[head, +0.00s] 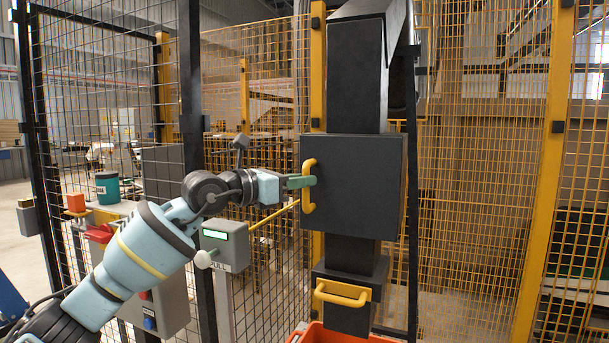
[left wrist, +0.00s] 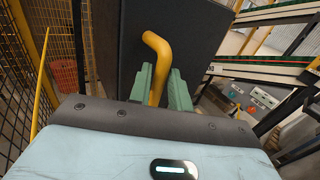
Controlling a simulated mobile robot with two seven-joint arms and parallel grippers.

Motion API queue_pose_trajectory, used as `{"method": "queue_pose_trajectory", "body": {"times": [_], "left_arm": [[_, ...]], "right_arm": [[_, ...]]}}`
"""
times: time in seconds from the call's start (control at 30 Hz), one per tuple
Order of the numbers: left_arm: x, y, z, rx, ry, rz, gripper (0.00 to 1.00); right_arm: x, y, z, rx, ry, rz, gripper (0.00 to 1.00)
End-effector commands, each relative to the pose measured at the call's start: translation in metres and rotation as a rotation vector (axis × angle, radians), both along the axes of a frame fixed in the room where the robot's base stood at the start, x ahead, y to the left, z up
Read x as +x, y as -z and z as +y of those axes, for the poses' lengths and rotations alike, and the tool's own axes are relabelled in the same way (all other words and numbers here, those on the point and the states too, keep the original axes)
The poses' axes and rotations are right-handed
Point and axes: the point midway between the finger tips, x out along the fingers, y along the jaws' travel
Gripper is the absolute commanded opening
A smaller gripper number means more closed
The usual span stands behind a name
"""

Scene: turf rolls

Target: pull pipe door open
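The pipe door (head: 352,190) is a dark square panel on the front of a black vertical pipe (head: 356,80). It looks closed against the pipe. A yellow bar handle (head: 309,205) stands upright at its left edge. My left gripper (head: 304,182) reaches the handle from the left. In the left wrist view, the green fingers (left wrist: 161,92) lie on either side of the yellow handle (left wrist: 157,52), close against it, and look shut on it. The dark door also shows there (left wrist: 200,35). My right gripper is in neither view.
A lower yellow handle (head: 342,293) sits on a dark box below the door, above an orange bin (head: 340,337). Mesh fencing (head: 480,180) surrounds the pipe.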

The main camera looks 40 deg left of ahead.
Motion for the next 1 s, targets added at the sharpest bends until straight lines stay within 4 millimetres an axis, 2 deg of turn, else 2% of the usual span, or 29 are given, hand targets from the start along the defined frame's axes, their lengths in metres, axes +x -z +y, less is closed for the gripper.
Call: {"method": "queue_pose_trajectory", "body": {"times": [0.2, 0.47, 0.63, 1.0], "left_arm": [[0.014, 0.000, -0.006, 0.001, 0.000, 0.000, 0.19], [0.016, 0.001, -0.006, 0.001, 0.000, 0.001, 0.19], [0.015, 0.001, -0.006, 0.001, 0.000, 0.001, 0.00], [0.015, 0.001, -0.006, 0.000, -0.002, 0.001, 0.00]], "right_arm": [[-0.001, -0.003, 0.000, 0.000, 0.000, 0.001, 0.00], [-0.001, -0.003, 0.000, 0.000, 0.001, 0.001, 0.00], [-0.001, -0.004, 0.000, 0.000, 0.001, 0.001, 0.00], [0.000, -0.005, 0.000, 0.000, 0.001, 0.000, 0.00]]}}
